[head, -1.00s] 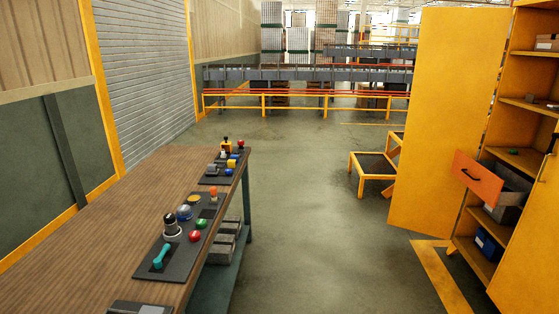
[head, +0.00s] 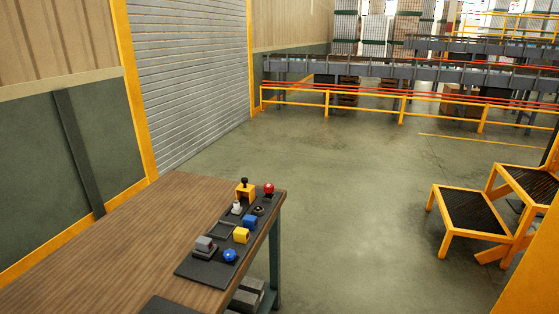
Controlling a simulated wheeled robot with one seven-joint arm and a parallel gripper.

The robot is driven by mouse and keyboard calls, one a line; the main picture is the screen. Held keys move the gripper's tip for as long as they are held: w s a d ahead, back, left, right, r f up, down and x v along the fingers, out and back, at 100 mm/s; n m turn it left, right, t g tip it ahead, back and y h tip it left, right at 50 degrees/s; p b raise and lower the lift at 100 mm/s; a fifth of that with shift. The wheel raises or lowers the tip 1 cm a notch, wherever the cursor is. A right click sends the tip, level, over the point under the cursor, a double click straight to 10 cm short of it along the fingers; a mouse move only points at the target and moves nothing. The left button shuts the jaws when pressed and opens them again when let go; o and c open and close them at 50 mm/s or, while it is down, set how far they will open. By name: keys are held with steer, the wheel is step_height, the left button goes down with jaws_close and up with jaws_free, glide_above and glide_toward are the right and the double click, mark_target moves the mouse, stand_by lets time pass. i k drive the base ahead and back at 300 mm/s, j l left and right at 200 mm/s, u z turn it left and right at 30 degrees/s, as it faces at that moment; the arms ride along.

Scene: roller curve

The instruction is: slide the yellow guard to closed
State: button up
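Two yellow parts show on the dark panel (head: 205,272) at the far end of the wooden bench. One is a yellow block with a black knob on top (head: 245,192), at the panel's far end. A slot-like dark recess (head: 222,229) lies left of the cube. My gripper is not in view.
The wooden bench (head: 130,240) fills the lower left. Yellow steps (head: 470,215) stand at right. The floor between (head: 345,220) is clear.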

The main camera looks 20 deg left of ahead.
mark_target(243, 190)
steer(key=i+l+u, duration=0.15)
steer(key=i+u, duration=0.3)
steer(key=i, duration=0.2)
steer(key=i+l+u, duration=0.35)
steer(key=i+u, duration=0.15)
steer(key=i+l+u, duration=0.45)
steer(key=i+l, duration=0.15)
steer(key=i+l+u, duration=0.1)
steer(key=u, duration=0.35)
steer(key=i+l+u, duration=0.15)
steer(key=u, duration=0.3)
steer(key=i+l+u, duration=0.1)
steer(key=u, duration=0.3)
steer(key=l+u, duration=0.3)
steer(key=u, duration=0.15)
steer(key=l+u, duration=0.2)
steer(key=u, duration=0.25)
steer(key=l+u, duration=0.25)
steer(key=u, duration=0.2)
steer(key=l+u, duration=0.25)
steer(key=u, duration=0.2)
steer(key=l+u, duration=0.5)
steer(key=u, duration=0.2)
steer(key=l+u, duration=0.4)
steer(key=j, duration=0.1)
